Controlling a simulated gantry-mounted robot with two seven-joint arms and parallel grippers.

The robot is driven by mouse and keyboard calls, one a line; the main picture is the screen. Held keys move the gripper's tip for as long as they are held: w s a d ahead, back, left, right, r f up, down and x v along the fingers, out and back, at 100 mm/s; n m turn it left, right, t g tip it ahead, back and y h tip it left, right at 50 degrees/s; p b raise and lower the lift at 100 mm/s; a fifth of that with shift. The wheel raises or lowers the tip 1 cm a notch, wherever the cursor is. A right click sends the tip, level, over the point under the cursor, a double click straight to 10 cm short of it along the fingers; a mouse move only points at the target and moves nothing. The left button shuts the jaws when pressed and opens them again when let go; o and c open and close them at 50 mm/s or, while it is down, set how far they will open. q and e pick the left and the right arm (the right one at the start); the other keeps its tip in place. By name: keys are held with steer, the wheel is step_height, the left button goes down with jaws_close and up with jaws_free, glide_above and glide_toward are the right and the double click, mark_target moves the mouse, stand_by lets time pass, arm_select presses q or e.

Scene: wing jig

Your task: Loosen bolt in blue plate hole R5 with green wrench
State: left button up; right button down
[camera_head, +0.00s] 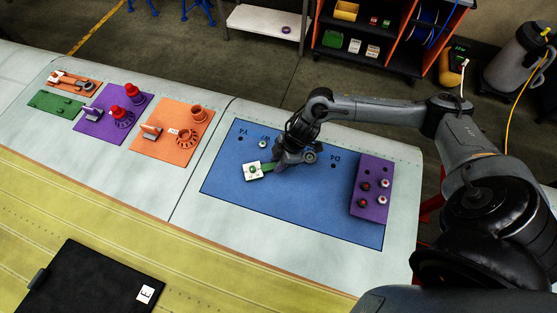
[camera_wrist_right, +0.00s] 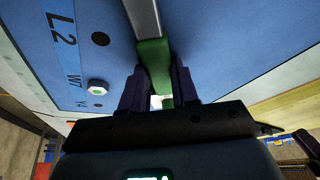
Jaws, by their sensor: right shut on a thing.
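The blue plate (camera_head: 300,203) lies on the pale wing surface, with dark holes and printed labels. My right gripper (camera_head: 278,163) is low over the plate and shut on the green wrench (camera_head: 267,167). In the right wrist view the gripper (camera_wrist_right: 160,90) has its fingers on both sides of the wrench's green grip (camera_wrist_right: 153,60); a grey shaft extends beyond it. I cannot read an R5 label. My left gripper is not in view.
A pale bolt (camera_head: 262,144) sits in the plate by the W7 label. A purple plate (camera_head: 372,188) with several bolts lies at the right end. Orange (camera_head: 150,148), purple (camera_head: 90,124) and green (camera_head: 50,101) mats lie left. A black case (camera_head: 90,282) lies in front.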

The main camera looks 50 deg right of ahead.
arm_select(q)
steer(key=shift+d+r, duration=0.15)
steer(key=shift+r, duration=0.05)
arm_select(e)
steer(key=shift+s+a+n+g, duration=0.2)
steer(key=shift+s+a+n, duration=0.05)
steer(key=shift+s+n, duration=0.3)
steer(key=shift+s+a+n+g, duration=0.2)
steer(key=shift+s+a+n, duration=0.05)
steer(key=shift+s+n, duration=0.25)
steer(key=shift+s+a+r+n, duration=0.1)
steer(key=shift+s+n, duration=0.05)
steer(key=shift+n, duration=0.2)
arm_select(q)
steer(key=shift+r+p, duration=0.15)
steer(key=shift+p, duration=0.2)
arm_select(e)
steer(key=shift+s+a+r+n+g+y, duration=0.1)
steer(key=shift+s+a+n+g+y, duration=0.1)
steer(key=shift+s+n, duration=0.25)
steer(key=shift+s+a+r+n+g+y, duration=0.1)
steer(key=shift+s+n+g, duration=0.1)
steer(key=shift+s+n, duration=0.25)
steer(key=shift+s+n+g, duration=0.6)
steer(key=shift+s+n, duration=0.55)
steer(key=shift+n, duration=0.15)
